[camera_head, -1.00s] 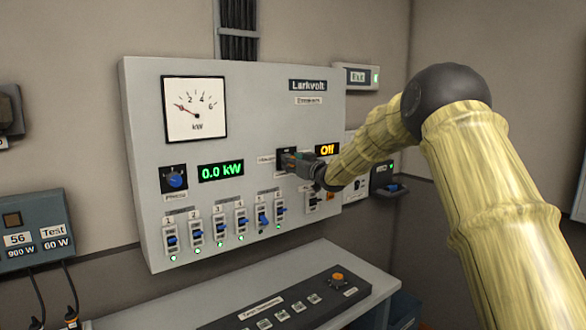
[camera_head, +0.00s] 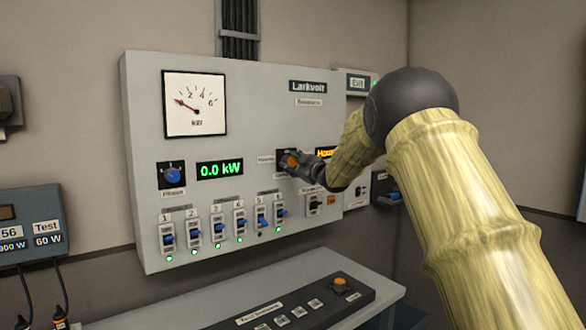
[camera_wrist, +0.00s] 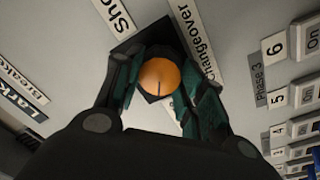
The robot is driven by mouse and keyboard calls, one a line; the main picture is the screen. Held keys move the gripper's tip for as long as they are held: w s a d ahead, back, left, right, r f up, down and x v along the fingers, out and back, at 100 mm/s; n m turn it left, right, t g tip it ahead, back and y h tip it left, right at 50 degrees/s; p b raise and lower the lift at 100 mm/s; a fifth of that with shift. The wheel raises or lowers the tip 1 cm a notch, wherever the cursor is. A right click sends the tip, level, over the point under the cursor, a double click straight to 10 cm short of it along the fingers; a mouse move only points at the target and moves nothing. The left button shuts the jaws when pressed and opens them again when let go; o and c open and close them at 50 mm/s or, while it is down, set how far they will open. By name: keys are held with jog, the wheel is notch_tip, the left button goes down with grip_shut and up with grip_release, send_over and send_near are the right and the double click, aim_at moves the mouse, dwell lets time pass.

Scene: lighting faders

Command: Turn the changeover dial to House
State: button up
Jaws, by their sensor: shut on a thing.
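The changeover dial (camera_head: 290,161) is an orange round knob on a dark square plate, on the right part of the grey panel. In the wrist view the dial (camera_wrist: 160,77) sits between my two fingers, with a dark pointer line on its face. My gripper (camera_head: 296,164) is shut on the dial; it also shows in the wrist view (camera_wrist: 161,85). The amber display (camera_head: 325,152) beside the dial is partly hidden by my arm; its visible letters look like the start of "House". Labels beside the dial read "Changeover" (camera_wrist: 194,42) and "Sho…" (camera_wrist: 118,15), cut off.
The grey panel (camera_head: 240,110) also carries a kW meter (camera_head: 194,103), a green "0.0 kW" display (camera_head: 220,169), a blue phase dial (camera_head: 172,175) and a row of several blue-levered breakers (camera_head: 218,228). A dark console (camera_head: 300,305) stands below.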

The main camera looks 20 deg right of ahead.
dwell(0.4)
jog(key=o, duration=1)
jog(key=v, duration=1.2)
